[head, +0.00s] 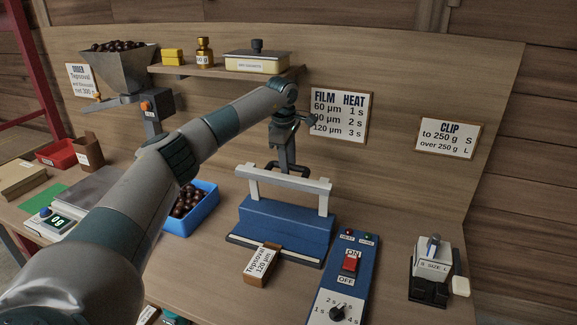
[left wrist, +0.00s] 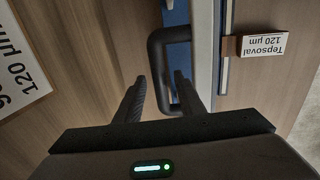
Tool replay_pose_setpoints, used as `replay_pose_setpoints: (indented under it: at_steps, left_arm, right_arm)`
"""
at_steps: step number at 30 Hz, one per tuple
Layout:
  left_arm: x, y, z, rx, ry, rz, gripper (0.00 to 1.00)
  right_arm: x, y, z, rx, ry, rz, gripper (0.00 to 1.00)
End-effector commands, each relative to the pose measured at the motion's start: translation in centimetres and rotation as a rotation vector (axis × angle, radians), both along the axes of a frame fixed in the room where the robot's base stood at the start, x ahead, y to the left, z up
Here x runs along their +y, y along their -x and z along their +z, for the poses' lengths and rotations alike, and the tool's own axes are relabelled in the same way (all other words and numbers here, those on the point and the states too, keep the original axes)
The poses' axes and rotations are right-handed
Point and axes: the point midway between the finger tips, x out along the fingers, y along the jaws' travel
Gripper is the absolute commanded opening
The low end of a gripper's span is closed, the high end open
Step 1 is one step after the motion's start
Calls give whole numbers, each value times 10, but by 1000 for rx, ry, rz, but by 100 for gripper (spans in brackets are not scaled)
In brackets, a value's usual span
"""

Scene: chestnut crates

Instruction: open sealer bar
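The sealer has a blue body (head: 285,227) and a white bar (head: 283,178) across its top. The bar's two white end arms reach down to the body, with a gap under its middle. A black loop handle sticks out from the bar and shows best in the left wrist view (left wrist: 156,62). My left gripper (head: 287,165) is behind the bar at this handle. In the left wrist view its two fingers (left wrist: 160,92) are apart, with the handle's grip between them. I cannot tell whether they touch it.
A small Tepsoval 120 µm box (head: 262,264) stands before the sealer. A blue control panel (head: 343,278) with a red switch is to its right, then a clip device (head: 432,265). A blue chestnut crate (head: 207,205) is at left. The wall shelf (head: 205,71) is above.

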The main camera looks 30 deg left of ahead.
Motion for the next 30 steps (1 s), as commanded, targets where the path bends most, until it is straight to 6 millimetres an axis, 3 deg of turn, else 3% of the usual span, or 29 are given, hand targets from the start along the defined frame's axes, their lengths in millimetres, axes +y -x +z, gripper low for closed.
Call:
replay_pose_setpoints:
  at_steps: [15,30]
  left_arm:
    - [-3,9,57,4,0,-1,36]
    - [-4,10,62,6,0,-1,36]
  right_arm:
    - [-2,0,-24,0,2,1,0]
    - [-5,0,-24,0,5,2,0]
